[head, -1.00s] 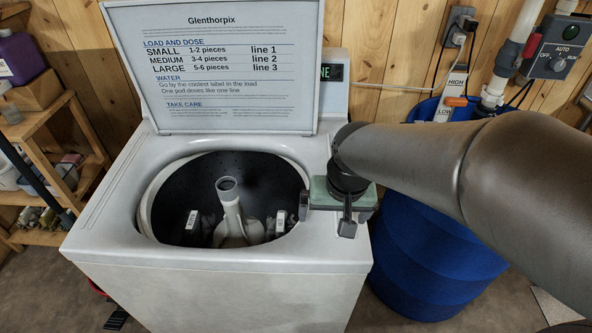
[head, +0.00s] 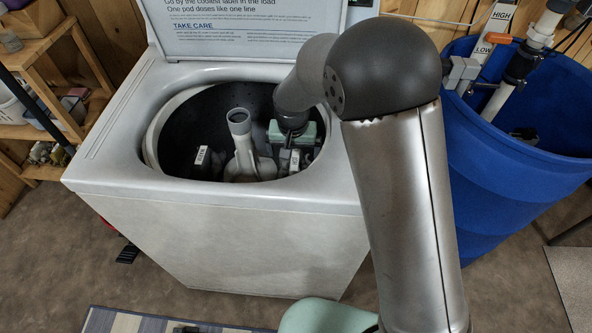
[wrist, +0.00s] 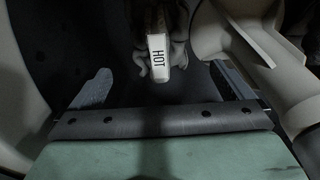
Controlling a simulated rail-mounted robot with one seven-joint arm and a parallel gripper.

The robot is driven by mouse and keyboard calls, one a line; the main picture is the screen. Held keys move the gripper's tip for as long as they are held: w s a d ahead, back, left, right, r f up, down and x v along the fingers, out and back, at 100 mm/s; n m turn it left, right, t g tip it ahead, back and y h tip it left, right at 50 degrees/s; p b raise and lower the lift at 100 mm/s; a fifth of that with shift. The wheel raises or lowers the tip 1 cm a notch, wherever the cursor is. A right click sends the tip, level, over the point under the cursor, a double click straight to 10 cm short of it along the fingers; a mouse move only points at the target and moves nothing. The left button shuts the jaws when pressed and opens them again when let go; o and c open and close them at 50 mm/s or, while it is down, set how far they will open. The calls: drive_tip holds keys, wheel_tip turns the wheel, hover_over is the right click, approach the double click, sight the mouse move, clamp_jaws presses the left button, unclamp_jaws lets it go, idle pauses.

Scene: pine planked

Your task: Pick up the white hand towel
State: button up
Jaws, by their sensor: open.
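My gripper (head: 291,152) is inside the open washer tub, on its right side. In the wrist view its two fingers (wrist: 160,75) are spread wide with nothing between them. In the head view a second white tag (head: 202,156) shows on a dim bundle at the left of the tub. The tub is too dark for me to tell which cloth is the white hand towel.
The pale agitator (head: 240,150) stands in the tub's middle, close to my gripper; it also shows at the wrist view's right (wrist: 250,40). The washer's rim (head: 240,195) surrounds the opening. A blue barrel (head: 510,150) stands at right, a wooden shelf (head: 60,70) at left.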

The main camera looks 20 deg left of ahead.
sight(295, 168)
drive_tip(key=f, duration=0.3)
drive_tip(key=w+f, duration=0.1)
drive_tip(key=f, duration=0.3)
drive_tip(key=w+f, duration=0.1)
drive_tip(key=f, duration=0.3)
drive_tip(key=shift+a+p, duration=0.1)
drive_tip(key=shift+p, duration=0.2)
drive_tip(key=c, duration=0.7)
